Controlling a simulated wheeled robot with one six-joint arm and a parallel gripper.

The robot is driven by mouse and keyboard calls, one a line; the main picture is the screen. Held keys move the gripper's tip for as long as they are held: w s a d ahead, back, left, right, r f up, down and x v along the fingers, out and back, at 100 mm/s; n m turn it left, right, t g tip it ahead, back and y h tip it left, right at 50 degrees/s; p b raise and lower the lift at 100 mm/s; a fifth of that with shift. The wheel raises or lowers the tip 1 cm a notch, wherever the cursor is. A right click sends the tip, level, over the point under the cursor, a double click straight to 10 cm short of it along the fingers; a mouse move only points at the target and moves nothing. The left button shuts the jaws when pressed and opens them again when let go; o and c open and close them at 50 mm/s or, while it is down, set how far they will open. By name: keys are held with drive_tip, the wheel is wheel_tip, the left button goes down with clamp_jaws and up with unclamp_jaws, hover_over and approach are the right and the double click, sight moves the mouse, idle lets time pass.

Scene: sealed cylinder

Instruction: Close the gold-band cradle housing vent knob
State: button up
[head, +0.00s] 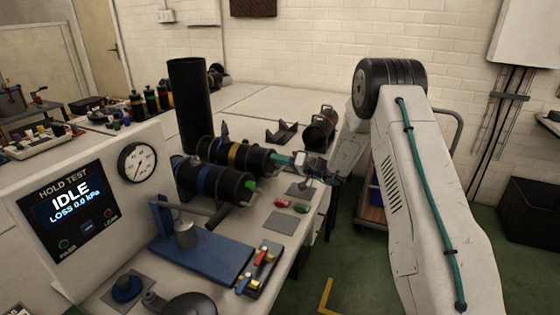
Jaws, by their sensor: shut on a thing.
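The gold-band cylinder housing (234,154) lies on its side on the bench, dark with one gold band, behind the blue-band one. My gripper (278,159) reaches in from the right, its teal fingers at the right end of the gold-band housing. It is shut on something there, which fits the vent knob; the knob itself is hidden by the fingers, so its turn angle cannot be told. The blue-band housing (208,180) lies nearer, with a green knob (250,184) on its right end.
The hold-test panel (70,205) at left reads IDLE, loss 0.0 kPa. A blue press fixture (205,258) stands in front. Red (282,203) and green (301,207) small parts lie near the bench's right edge. A tall black cylinder (188,100) stands behind.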

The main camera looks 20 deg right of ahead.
drive_tip(key=m, duration=0.8)
drive_tip(key=shift+m, duration=0.3)
drive_tip(key=m, duration=0.4)
drive_tip(key=shift+m, duration=0.3)
drive_tip(key=m, duration=0.4)
drive_tip(key=shift+m, duration=0.3)
drive_tip(key=m, duration=1.3)
drive_tip(key=shift+f, duration=0.1)
drive_tip(key=shift+m, duration=2.1)
